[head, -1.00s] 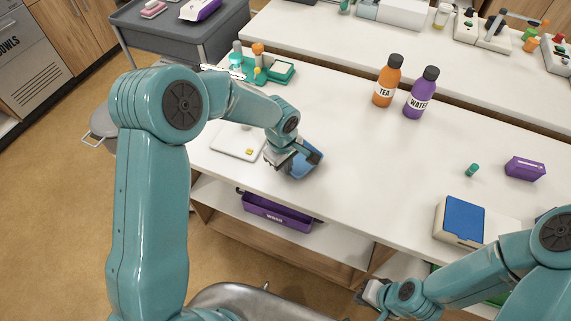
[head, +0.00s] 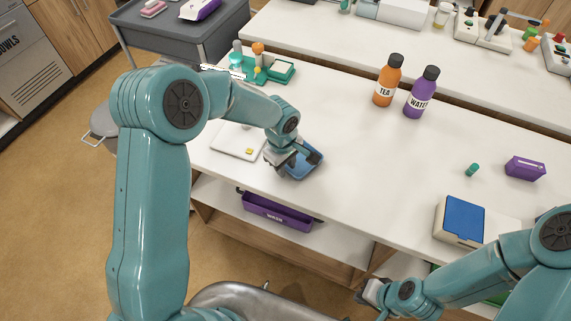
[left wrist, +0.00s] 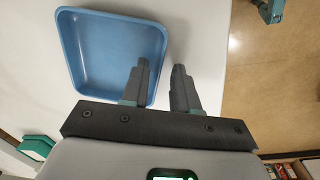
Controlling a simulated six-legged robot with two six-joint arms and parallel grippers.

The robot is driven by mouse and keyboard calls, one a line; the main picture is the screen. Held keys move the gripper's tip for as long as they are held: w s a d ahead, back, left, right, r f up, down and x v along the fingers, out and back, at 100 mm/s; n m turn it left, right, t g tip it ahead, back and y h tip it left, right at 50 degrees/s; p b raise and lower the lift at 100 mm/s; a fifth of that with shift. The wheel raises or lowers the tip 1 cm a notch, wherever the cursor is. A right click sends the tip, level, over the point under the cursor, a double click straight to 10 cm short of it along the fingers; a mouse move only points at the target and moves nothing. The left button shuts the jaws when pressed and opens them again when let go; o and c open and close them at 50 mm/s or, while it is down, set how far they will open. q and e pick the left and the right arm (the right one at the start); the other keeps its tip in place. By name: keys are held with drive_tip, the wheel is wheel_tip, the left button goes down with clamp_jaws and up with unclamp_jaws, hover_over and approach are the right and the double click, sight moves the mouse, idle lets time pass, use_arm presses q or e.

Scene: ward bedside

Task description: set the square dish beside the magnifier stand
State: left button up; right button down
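The square dish (head: 304,164) is blue and shallow, near the front edge of the white table. My left gripper (head: 303,157) is over its near-left part and hides some of it. In the left wrist view the dish (left wrist: 110,50) lies flat. One finger of my left gripper (left wrist: 160,70) is over the dish's inside and the other is outside its right rim. A gap shows between the fingers; I see no grip on the rim. My right gripper (head: 368,293) is low at the front of the table, its fingers too small to judge. I cannot surely pick out the magnifier stand.
A white board (head: 238,143) with a yellow piece lies left of the dish. An orange bottle (head: 386,82) and a purple bottle (head: 421,94) stand behind. A blue-topped box (head: 461,220) is at the right. The table's middle is clear. A purple bin (head: 276,213) sits below the edge.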

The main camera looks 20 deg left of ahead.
use_arm(q)
wheel_tip(320, 180, up, 12)
drive_tip(key=shift+s+a+f+b, duration=0.2)
drive_tip(key=shift+s+b, duration=0.2)
drive_tip(key=shift+s, duration=0.05)
drive_tip(key=shift+s, duration=0.15)
